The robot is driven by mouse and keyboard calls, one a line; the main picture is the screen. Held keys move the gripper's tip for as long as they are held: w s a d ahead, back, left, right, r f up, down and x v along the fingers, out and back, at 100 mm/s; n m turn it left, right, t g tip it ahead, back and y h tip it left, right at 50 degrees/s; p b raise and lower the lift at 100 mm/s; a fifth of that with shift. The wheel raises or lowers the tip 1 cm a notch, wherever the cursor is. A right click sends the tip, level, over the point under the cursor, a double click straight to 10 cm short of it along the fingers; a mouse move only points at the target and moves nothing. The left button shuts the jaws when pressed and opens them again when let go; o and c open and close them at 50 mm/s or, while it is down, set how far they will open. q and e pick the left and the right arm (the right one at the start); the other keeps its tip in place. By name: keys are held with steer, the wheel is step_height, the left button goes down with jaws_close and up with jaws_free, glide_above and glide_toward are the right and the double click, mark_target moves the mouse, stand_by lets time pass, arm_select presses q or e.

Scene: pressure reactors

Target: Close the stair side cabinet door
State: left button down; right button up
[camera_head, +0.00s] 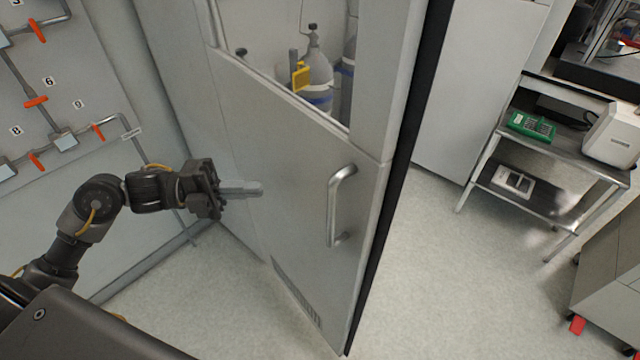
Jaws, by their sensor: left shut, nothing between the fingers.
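The cabinet door (290,190) is a tall grey metal panel with a window in its upper part and a vent grille low down. Its steel bar handle (335,205) is near the right edge, and a black seal runs along that edge. Gas cylinders (315,75) show through the window. My left gripper (258,188) is shut and empty, in front of the door's face and to the left of the handle. I cannot tell whether its fingertips touch the panel. My right gripper is not in view.
A wall panel (60,85) with pipes and orange valve levers stands at the left. A metal side table (560,150) with a green device (531,126) stands at the right. A grey cabinet (610,275) is at the lower right. The floor (450,270) between is clear.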

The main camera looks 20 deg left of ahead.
arm_select(q)
steer(key=s+d+r+m+g, duration=0.1)
steer(key=s+m+g, duration=0.1)
steer(key=s, duration=0.1)
steer(key=p, duration=0.5)
glide_toward(345, 192)
steer(key=s+d, duration=0.2)
steer(key=d, duration=0.2)
steer(key=w, duration=0.1)
steer(key=w+d+p, duration=0.1)
steer(key=w, duration=0.1)
steer(key=shift+d, duration=0.35)
steer(key=shift+f, duration=0.1)
